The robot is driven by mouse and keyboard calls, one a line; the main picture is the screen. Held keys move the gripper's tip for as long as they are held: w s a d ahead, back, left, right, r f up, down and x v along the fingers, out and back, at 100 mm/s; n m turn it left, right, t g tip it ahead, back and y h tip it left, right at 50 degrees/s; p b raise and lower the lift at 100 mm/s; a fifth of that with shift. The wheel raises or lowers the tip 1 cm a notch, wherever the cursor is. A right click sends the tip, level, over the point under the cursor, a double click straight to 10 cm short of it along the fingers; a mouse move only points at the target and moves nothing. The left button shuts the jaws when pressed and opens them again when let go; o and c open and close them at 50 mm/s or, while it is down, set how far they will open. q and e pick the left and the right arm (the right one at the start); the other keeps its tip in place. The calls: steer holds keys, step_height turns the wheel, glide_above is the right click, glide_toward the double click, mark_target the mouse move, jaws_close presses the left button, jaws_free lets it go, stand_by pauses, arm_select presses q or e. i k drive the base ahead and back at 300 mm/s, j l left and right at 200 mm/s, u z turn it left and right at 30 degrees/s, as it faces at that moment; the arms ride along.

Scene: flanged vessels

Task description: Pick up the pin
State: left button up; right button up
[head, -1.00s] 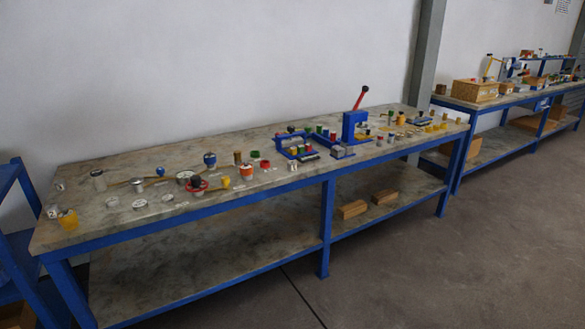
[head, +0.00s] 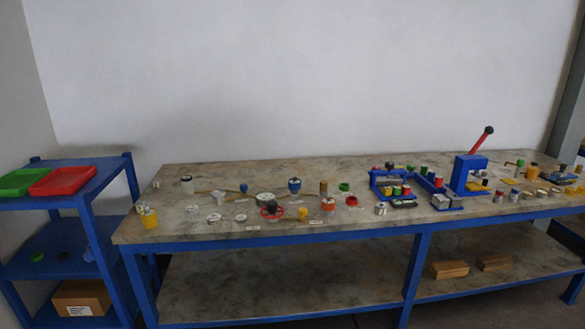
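No pin can be made out for certain; the items on the workbench (head: 190,245) are too small at this distance. Several small parts lie on its left half: a red flanged piece (head: 271,209), a blue-topped piece (head: 294,185), a yellow piece (head: 302,214), a brown cylinder (head: 323,187) and a green ring (head: 344,187). A yellow cup (head: 148,217) with pale items in it stands near the left end. Neither of my grippers is in view.
A blue press with a red lever (head: 470,170) and a blue rack (head: 385,183) stand on the right half. A blue shelf cart (head: 105,185) at left holds green (head: 18,183) and red (head: 62,181) trays. A cardboard box (head: 82,299) sits low on it. Wooden blocks (head: 449,269) lie on the bench's lower shelf.

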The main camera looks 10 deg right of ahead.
mark_target(423, 167)
steer(key=i+l+u, duration=0.1)
steer(key=l, duration=0.3)
steer(key=i+l, duration=0.2)
steer(key=l, duration=0.15)
steer(key=i+l+u, duration=0.15)
steer(key=l, duration=0.25)
steer(key=i+l, duration=0.15)
steer(key=l, duration=0.25)
steer(key=i+l+u, duration=0.15)
steer(key=l, duration=0.25)
steer(key=i+l, duration=0.1)
steer(key=l, duration=0.35)
steer(key=i+l+u, duration=0.15)
steer(key=l, duration=0.25)
